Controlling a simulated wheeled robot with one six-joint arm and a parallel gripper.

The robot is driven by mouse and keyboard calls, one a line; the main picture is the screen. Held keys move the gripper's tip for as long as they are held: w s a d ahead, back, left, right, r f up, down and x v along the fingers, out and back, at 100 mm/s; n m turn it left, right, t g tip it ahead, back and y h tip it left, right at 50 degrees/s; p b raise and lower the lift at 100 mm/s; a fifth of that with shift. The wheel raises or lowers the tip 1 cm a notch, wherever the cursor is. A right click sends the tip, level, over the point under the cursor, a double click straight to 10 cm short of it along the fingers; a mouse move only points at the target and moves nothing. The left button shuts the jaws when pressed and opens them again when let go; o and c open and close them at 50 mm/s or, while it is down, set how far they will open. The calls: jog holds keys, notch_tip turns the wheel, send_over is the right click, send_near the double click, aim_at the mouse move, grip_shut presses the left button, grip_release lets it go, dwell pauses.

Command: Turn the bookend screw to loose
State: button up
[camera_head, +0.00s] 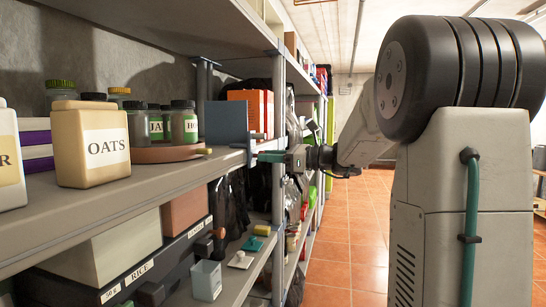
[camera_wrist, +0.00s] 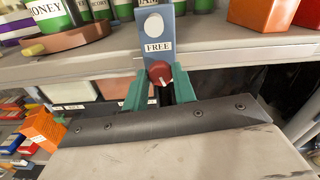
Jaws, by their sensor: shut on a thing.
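The bookend is a blue-grey upright plate (camera_head: 226,122) on the shelf near its front edge. In the wrist view the blue plate (camera_wrist: 151,24) carries a white disc and a label reading FREE. Below the label is the round red screw knob (camera_wrist: 160,72) with a white mark on its face, which points downward. My gripper (camera_wrist: 161,84) has its green fingers on both sides of the knob and is shut on it. In the head view my gripper (camera_head: 268,157) is at the shelf's front edge, below the plate; the knob cannot be made out there.
The grey shelf (camera_head: 110,195) holds an OATS canister (camera_head: 91,143) and several jars on a round brown tray (camera_head: 165,153). A lower shelf holds boxes and a pale cup (camera_head: 206,280). The tiled aisle (camera_head: 345,240) is clear.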

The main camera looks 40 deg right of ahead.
jog(key=shift+n, duration=16.1)
jog(key=o, duration=1)
jog(key=shift+a, duration=0.1)
